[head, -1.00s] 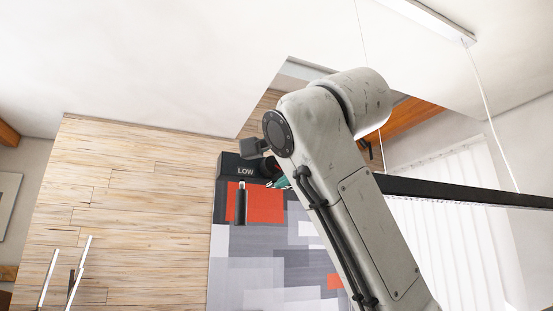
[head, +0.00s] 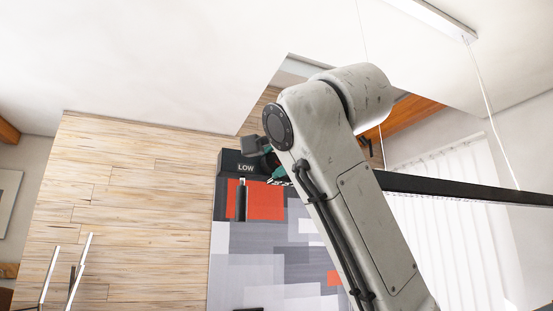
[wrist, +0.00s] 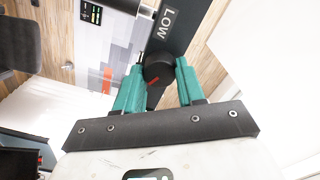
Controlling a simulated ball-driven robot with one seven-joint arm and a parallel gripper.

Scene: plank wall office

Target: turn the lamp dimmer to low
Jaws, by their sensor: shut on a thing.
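The lamp dimmer is a round black knob (wrist: 157,68) with a red mark line, on a dark panel (wrist: 183,22) lettered LOW. In the wrist view my gripper (wrist: 161,66) has its two teal fingers on either side of the knob, shut on it. The red line slants and does not point straight at the LOW lettering. In the head view the panel (head: 232,164) is at the top of a patchwork board. My gripper (head: 273,170) shows there only as bits of teal beside the panel; my arm hides most of it and the knob.
A grey, white and orange patchwork board (head: 240,240) covers the wall below the panel. A dark upright bar (head: 241,204) stands out from it, left of my gripper. Pale plank wall (head: 140,210) lies to the left. A long black beam (head: 460,193) hangs at right.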

